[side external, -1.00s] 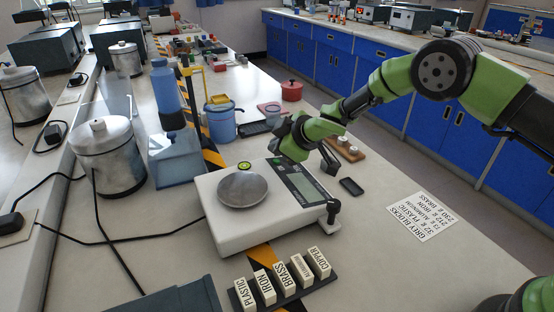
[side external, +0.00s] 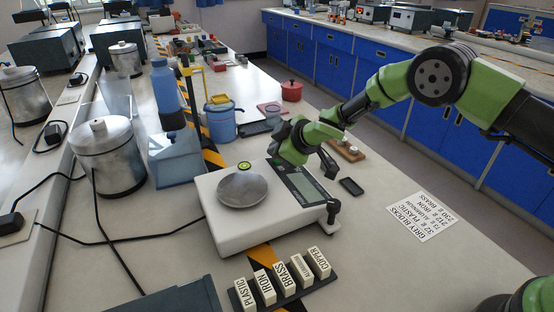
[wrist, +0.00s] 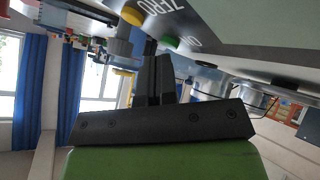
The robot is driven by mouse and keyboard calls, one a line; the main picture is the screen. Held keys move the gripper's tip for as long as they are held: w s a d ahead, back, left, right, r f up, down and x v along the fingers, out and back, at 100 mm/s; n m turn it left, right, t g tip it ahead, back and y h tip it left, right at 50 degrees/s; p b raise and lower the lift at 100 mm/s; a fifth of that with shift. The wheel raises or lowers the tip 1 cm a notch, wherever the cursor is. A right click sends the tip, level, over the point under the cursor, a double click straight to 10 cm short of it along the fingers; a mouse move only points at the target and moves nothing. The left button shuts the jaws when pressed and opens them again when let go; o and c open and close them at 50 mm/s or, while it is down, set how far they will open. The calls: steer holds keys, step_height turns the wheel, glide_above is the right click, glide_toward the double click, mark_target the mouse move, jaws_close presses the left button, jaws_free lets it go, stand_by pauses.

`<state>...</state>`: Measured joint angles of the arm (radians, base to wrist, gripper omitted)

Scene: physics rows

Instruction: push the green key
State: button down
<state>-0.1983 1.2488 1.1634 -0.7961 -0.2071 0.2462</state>
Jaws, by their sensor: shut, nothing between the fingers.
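The green key (wrist: 171,42) shows in the wrist view as a small round button on the face of the white scale (side external: 225,230), beside partly visible lettering. A yellow key (wrist: 132,16) lies to its left, near the word ZERO. My gripper (wrist: 155,58) is shut and empty, its fingertips close to the green key in that view; I cannot tell whether they touch it. In the side view my gripper (side external: 273,150) is at the back edge of the scale, by the display panel. The green key cannot be made out there.
A rack of labelled blocks (side external: 290,279) stands in front. A small black object (side external: 351,186) and a printed sheet (side external: 422,217) lie right. A wooden tray (side external: 347,151) is behind.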

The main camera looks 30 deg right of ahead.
steer(key=shift+f, duration=0.1)
stand_by(0.4)
steer(key=shift+d+r, duration=0.1)
steer(key=shift+r, duration=0.5)
steer(key=r, duration=0.3)
steer(key=d+r, duration=0.1)
steer(key=r, duration=0.1)
steer(key=shift+d+r, duration=0.1)
steer(key=shift+r, duration=0.3)
